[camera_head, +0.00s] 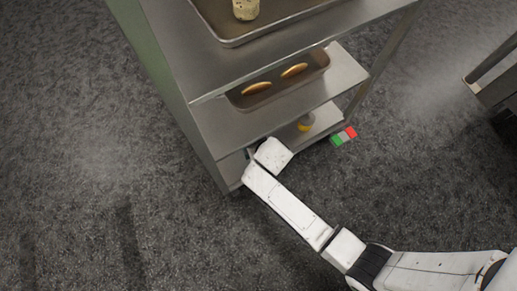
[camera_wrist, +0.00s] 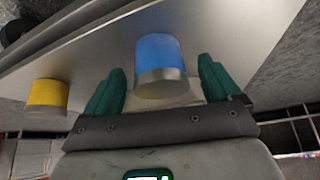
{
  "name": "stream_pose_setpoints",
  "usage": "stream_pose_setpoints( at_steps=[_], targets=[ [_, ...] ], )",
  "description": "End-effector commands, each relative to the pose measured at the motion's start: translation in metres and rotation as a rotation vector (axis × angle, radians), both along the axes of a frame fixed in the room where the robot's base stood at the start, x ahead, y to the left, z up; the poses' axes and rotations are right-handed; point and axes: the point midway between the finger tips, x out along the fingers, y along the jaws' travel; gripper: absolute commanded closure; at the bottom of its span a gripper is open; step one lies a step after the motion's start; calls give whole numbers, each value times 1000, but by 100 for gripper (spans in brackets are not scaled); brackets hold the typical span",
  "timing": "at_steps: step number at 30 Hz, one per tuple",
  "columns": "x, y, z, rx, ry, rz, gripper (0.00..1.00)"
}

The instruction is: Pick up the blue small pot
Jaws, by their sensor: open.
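The blue small pot (camera_wrist: 158,60) shows in the wrist view, a blue cylinder with a metallic band at its near end. It stands on a grey metal shelf (camera_wrist: 225,30). My gripper (camera_wrist: 160,85) is open, with one green finger on each side of the pot's near end. I cannot tell whether the fingers touch it. In the head view my white arm reaches to the lower shelf (camera_head: 325,119) of a metal rack, and its end hides the blue pot and the fingers there.
A tray (camera_head: 262,93) with two brown oblong items is on the shelf above. A red, white and green box (camera_head: 343,136) lies on the floor. Dark carpet is open at left.

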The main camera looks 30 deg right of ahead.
Motion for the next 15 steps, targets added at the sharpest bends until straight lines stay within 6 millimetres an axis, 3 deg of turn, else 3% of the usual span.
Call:
stream_pose_setpoints(
  at_steps=[8,15],
  targets=[
    [2,-1,-3,0,0,0,11],
    [2,-1,-3,0,0,0,34]
  ],
)
